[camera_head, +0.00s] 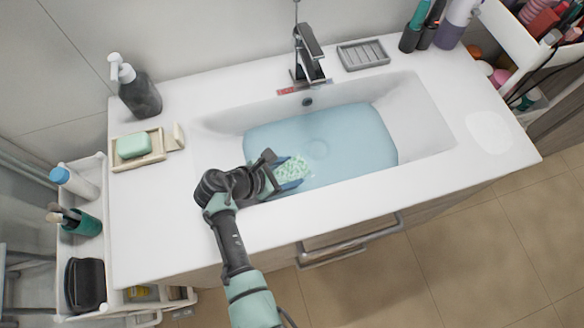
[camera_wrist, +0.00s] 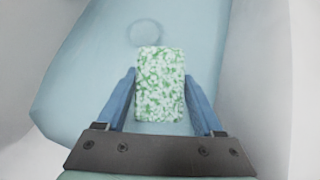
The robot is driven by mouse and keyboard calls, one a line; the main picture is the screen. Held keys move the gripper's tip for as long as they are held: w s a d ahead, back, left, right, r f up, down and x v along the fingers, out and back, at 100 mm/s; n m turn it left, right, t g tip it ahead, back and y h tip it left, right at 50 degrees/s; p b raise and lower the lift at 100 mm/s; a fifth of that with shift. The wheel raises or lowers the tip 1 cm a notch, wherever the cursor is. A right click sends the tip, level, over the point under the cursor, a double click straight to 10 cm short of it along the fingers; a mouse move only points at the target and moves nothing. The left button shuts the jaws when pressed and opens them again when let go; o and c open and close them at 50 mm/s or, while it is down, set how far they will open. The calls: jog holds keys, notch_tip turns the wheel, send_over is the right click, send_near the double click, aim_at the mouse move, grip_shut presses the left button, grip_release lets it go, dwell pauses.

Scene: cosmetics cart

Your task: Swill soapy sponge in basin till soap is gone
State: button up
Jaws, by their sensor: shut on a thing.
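A green sponge covered with white suds (camera_head: 291,170) is at the near left of the water in the basin. My gripper (camera_head: 288,174) reaches over the basin's front left edge and is shut on the sponge. In the wrist view the sponge (camera_wrist: 160,88) lies between the two blue fingers of my gripper (camera_wrist: 162,90), its far end sticking out past the tips. The white basin (camera_head: 425,110) holds bluish water (camera_head: 350,140). Whether the sponge is under the water or just above it I cannot tell. The drain shows faintly through the water.
The faucet (camera_head: 309,50) stands behind the basin. A dark pump bottle (camera_head: 140,97) and a wooden tray (camera_head: 118,162) with a green soap bar (camera_head: 133,145) are at the left. A grey soap dish (camera_head: 363,55) and several bottles are at the back right. The counter's front right is clear.

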aim_at(290, 171)
notch_tip(290, 171, up, 14)
jog(key=p, duration=1.5)
jog(key=shift+r, duration=0.1)
dwell(1.0)
